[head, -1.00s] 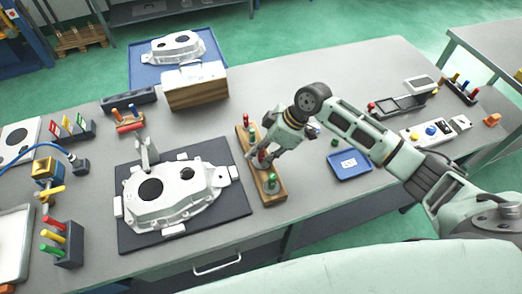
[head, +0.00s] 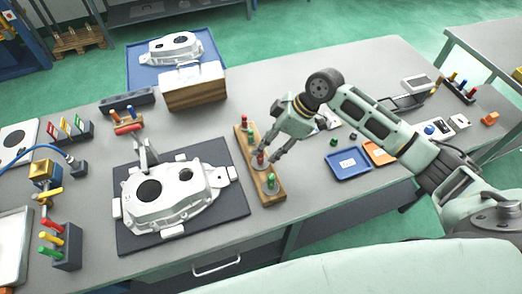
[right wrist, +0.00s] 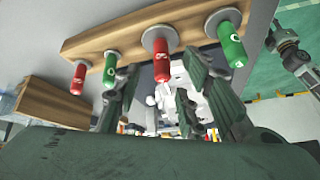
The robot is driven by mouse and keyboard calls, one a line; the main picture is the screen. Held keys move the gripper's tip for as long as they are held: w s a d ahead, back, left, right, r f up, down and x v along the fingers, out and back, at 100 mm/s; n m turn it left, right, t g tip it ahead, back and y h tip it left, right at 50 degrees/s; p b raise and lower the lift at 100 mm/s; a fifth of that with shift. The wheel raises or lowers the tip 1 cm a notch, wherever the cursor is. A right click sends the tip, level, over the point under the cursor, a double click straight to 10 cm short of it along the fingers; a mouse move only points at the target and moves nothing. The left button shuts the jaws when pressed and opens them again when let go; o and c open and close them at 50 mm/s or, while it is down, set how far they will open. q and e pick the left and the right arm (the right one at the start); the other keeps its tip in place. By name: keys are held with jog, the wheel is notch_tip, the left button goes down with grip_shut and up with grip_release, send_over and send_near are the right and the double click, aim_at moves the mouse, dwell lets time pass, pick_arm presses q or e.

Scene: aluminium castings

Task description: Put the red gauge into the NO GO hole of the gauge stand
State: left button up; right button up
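The gauge stand (head: 257,181) is a long wooden block with small and large gauges upright in a row. The large red gauge (head: 261,157) stands in it; in the right wrist view this red gauge (right wrist: 161,62) rises from a metal ring in the wood (right wrist: 130,33). My right gripper (head: 264,158) is open, its fingers on both sides of the red gauge and apart from it. The large green gauge (right wrist: 231,50) is beside it. A small green gauge (right wrist: 110,70) and small red gauge (right wrist: 78,78) follow. What looks like my left gripper (right wrist: 272,40) shows small; its opening is unclear.
A casting (head: 180,195) on a dark mat (head: 232,200) lies left of the stand. A wooden-sided box (head: 195,95) stands behind. A blue tray (head: 347,164) and an orange tray (head: 379,152) lie to the right. Other gauges stand in a rack (head: 67,257) at the front left.

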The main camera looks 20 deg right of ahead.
jog(key=v, duration=0.7)
jog(key=shift+r, duration=0.1)
